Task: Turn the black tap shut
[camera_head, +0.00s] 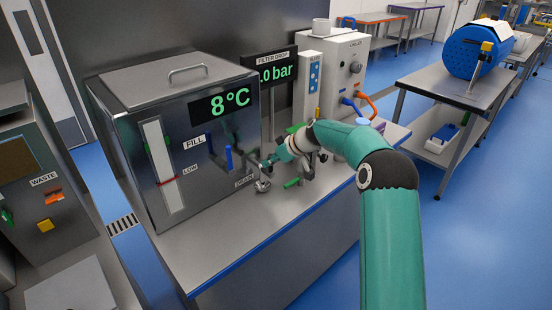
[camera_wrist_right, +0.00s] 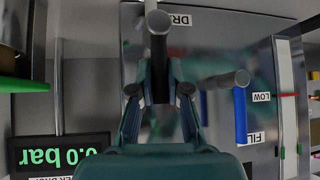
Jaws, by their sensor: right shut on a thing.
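The steel tank (camera_head: 185,215) shows 8°C on its display and has FILL, LOW and DRAIN labels. The black tap (camera_wrist_right: 158,35) comes out of the tank front by the DRAIN label in the right wrist view, upside down there. My right gripper (camera_head: 266,162) is at the tank front by this label, its fingers shut around the tap; it also shows in the right wrist view (camera_wrist_right: 159,92). In the head view the gripper hides most of the tap. The tap's exact angle is hard to tell. My left gripper is in neither view.
A blue-handled tap (camera_wrist_right: 240,115) stands beside the gripper, below FILL. A filter display (camera_head: 275,75) reads 0.0 bar behind. A green-handled part (camera_head: 291,183) lies close to the gripper. A white-and-grey unit (camera_head: 335,75) with hoses stands further right. The bench front (camera_head: 225,255) is clear.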

